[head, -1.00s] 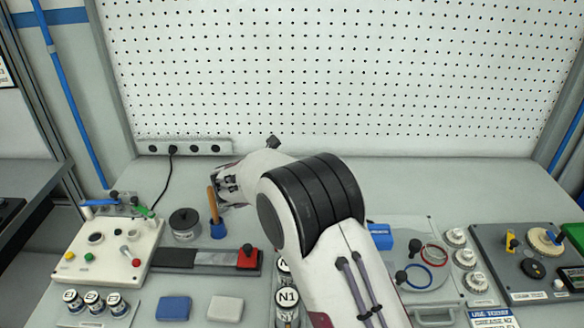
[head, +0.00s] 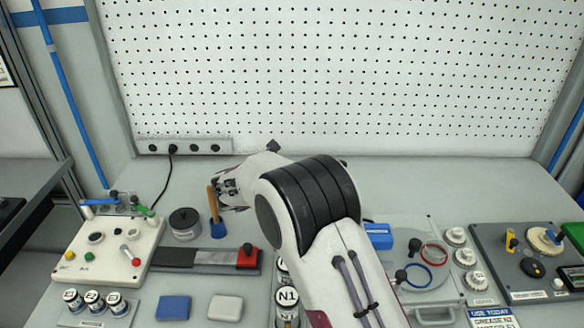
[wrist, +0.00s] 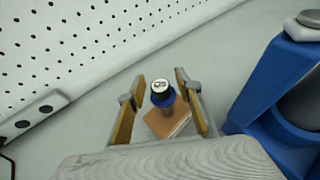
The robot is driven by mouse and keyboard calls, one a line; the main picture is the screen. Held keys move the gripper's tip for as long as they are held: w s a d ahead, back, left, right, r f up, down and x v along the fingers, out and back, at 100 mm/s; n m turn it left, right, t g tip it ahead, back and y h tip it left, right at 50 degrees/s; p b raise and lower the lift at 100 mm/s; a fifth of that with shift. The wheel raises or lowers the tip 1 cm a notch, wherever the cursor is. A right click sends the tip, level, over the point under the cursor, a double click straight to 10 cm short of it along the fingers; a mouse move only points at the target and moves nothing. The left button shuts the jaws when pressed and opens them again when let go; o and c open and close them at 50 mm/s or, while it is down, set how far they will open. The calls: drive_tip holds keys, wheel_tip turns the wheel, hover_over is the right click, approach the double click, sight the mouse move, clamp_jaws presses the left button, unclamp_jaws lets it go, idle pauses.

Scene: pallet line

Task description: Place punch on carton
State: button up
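In the wrist view my gripper (wrist: 160,76) is open, with its two yellow-brown fingers spread apart. Between them is a small upright piece, seemingly the punch (wrist: 163,95), with a dark head, pale top and blue collar. There is a visible gap between it and each finger. A brown block, seemingly the carton (wrist: 166,122), shows directly under the punch; I cannot tell for certain whether they touch. In the head view my gripper (head: 222,190) is over the back left of the bench, largely side-on, and punch and carton cannot be made out.
A large blue holder (wrist: 270,85) stands close on the right in the wrist view. In the head view a dark-lidded jar (head: 185,222) and a long dark-and-grey block (head: 210,258) are near the gripper.

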drive_tip(key=shift+r, duration=0.15)
drive_tip(key=v, duration=1.2)
idle(0.7)
wheel_tip(320, 180, up, 12)
drive_tip(key=w+d+n+t+y, duration=0.25)
drive_tip(key=n+y, duration=0.25)
drive_tip(key=n, duration=0.5)
drive_tip(key=s+d+r+n+y, duration=0.2)
drive_tip(key=s+r+n+y, duration=0.4)
drive_tip(key=s+n, duration=0.55)
drive_tip(key=s+d+f+n+g+h, duration=0.1)
drive_tip(key=s+d+f+n, duration=0.3)
drive_tip(key=s, duration=0.6)
drive_tip(key=s+d+f+n+g+h, duration=0.2)
drive_tip(key=s+d+f+n+g, duration=0.2)
drive_tip(key=s+d+n, duration=0.4)
drive_tip(key=s+d+f+n+g+h, duration=0.1)
drive_tip(key=s+d+f+n+g, duration=0.2)
drive_tip(key=s, duration=1)
drive_tip(key=d+f+n, duration=0.2)
drive_tip(key=d+n, duration=0.2)
drive_tip(key=n, duration=0.1)
drive_tip(key=shift+s, duration=0.35)
